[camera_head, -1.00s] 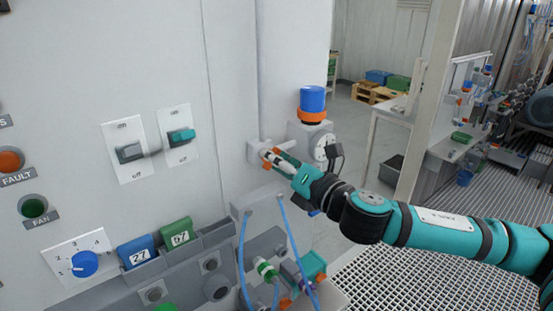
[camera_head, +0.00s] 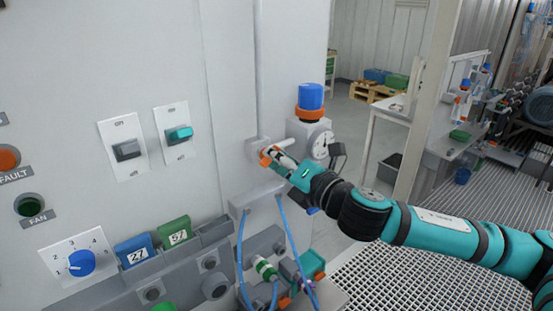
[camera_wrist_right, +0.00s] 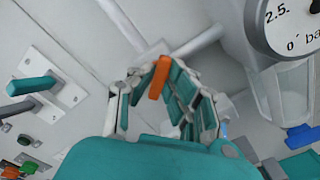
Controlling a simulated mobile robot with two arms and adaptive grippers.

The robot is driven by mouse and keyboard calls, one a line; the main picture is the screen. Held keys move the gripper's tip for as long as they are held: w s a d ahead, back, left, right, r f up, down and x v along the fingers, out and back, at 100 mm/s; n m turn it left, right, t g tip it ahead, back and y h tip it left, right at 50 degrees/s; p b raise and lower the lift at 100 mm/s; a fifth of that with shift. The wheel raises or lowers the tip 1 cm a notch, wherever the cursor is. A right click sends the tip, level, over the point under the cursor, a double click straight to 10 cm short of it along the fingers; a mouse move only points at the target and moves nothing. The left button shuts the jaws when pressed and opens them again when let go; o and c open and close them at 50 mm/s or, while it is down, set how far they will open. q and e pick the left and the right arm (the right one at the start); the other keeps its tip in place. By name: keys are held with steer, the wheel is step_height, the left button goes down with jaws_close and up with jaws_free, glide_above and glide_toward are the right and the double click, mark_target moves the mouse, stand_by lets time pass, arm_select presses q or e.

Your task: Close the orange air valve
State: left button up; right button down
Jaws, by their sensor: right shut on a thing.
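The orange air valve handle (camera_head: 265,160) sits on a white pipe fitting on the wall of the cabinet, left of the blue-capped unit. In the right wrist view the orange handle (camera_wrist_right: 159,77) stands between the fingers, in front of a white pipe junction. My right gripper (camera_head: 278,157) reaches in from the right and is shut on the handle. In the right wrist view my right gripper (camera_wrist_right: 163,95) has its fingers on both sides of it. The fingers hide part of the handle in the head view. My left gripper is not in view.
A round gauge (camera_head: 321,143) and a blue cap with an orange collar (camera_head: 311,97) are close to the right of my gripper. Blue hoses (camera_head: 291,240) hang below it. Switches (camera_head: 178,134) and a blue dial (camera_head: 81,263) are on the panel at left.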

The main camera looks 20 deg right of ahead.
steer(key=shift+f+m, duration=0.15)
steer(key=shift+m, duration=3.45)
steer(key=c, duration=1.3)
jaws_free()
steer(key=shift+c, duration=0.2)
steer(key=v, duration=0.7)
steer(key=shift+s, duration=0.2)
